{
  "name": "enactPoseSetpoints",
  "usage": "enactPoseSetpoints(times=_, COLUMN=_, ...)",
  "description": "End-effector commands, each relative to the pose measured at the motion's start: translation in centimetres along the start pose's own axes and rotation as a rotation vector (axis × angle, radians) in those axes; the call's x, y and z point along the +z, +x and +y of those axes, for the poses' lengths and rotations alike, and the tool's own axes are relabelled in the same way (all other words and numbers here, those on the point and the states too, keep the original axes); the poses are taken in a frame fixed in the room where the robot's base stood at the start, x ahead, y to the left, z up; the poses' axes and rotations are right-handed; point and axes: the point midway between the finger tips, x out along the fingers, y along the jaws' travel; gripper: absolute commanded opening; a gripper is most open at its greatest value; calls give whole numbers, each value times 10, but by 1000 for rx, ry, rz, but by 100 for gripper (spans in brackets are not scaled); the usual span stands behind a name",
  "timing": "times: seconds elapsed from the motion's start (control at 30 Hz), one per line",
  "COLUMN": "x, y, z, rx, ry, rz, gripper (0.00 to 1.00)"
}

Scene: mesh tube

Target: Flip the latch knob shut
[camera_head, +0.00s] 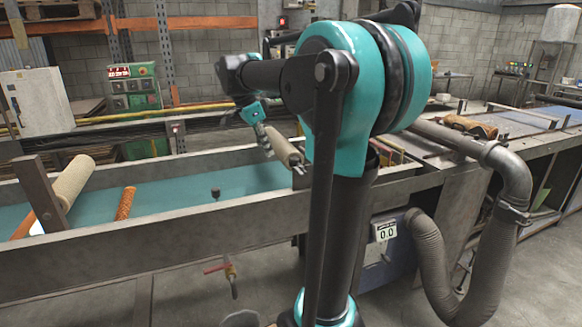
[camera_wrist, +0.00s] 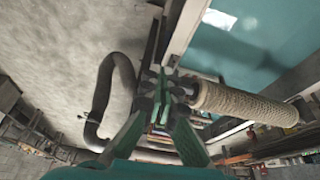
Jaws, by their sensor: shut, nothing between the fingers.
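My gripper (camera_wrist: 164,95) is in the middle of the wrist view, with its green fingers drawn together and nothing held. Its tips are close to the near end of a mesh-covered roller (camera_wrist: 245,104). Dark fittings crowd around that roller end, and I cannot single out the latch knob among them or tell whether it is touched. In the head view, the roller (camera_head: 282,147) lies at the right end of the trough. My gripper (camera_head: 262,132) reaches down beside it, partly blurred into the background. The roller's far side is hidden behind my arm.
The trough's front wall (camera_head: 150,236) runs across the head view. A grey hose (camera_head: 428,262) and a red-handled valve (camera_head: 218,267) are below.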

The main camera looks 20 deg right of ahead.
Motion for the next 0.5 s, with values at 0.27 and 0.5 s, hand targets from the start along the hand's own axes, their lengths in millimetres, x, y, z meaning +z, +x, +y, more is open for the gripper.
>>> enactPoseSetpoints(times=0.27, x=-8, y=-15, z=-5, rx=17, ry=81, rz=20, gripper=0)
enactPoseSetpoints(times=0.5, x=-8, y=-14, z=-5, rx=17, ry=79, rz=20, gripper=0)
